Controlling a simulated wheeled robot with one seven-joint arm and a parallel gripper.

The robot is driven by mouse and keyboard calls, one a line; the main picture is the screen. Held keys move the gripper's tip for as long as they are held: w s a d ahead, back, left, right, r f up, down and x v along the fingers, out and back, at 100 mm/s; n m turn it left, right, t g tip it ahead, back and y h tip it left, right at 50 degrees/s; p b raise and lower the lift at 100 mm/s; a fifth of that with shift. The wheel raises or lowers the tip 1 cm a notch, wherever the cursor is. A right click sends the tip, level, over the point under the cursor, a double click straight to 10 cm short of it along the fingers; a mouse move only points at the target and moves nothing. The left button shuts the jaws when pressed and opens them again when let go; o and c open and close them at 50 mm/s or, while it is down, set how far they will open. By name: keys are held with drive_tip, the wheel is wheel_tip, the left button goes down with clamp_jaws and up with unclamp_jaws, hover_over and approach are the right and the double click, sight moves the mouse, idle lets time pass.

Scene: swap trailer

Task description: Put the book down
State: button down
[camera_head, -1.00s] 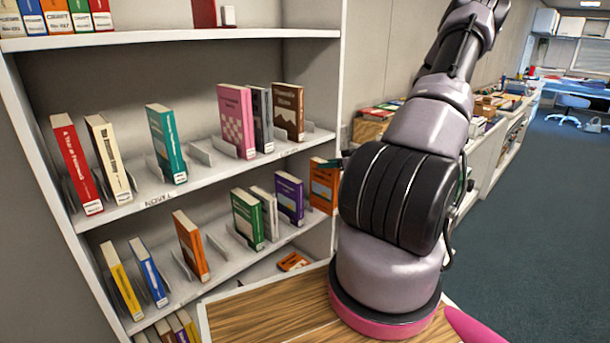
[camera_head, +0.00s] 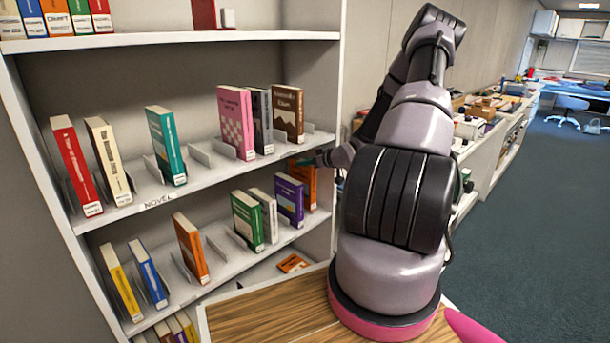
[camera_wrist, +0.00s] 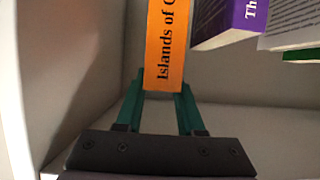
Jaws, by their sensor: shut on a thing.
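The orange book (camera_head: 305,182) is upright at the right end of the middle row, right of the purple book (camera_head: 290,200). In the wrist view its orange spine (camera_wrist: 166,45) reads "Islands of" and is held between my green fingers. My gripper (camera_head: 322,158) is shut on it, partly hidden behind my arm in the head view. The purple book (camera_wrist: 232,22) is close beside it in the wrist view, with a small gap. I cannot tell whether the orange book's bottom edge touches the shelf (camera_head: 222,272).
Green (camera_head: 247,220) and grey (camera_head: 266,212) books stand left of the purple one. The upper shelf (camera_head: 215,180) is close above my gripper. The bookcase's right side wall (camera_head: 328,70) bounds the space. A small orange item (camera_head: 293,263) lies lower down.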

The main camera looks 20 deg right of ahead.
sight(305, 174)
drive_tip(key=shift+w+f, duration=0.2)
drive_tip(key=shift+f, duration=2.35)
drive_tip(key=c, duration=0.5)
unclamp_jaws()
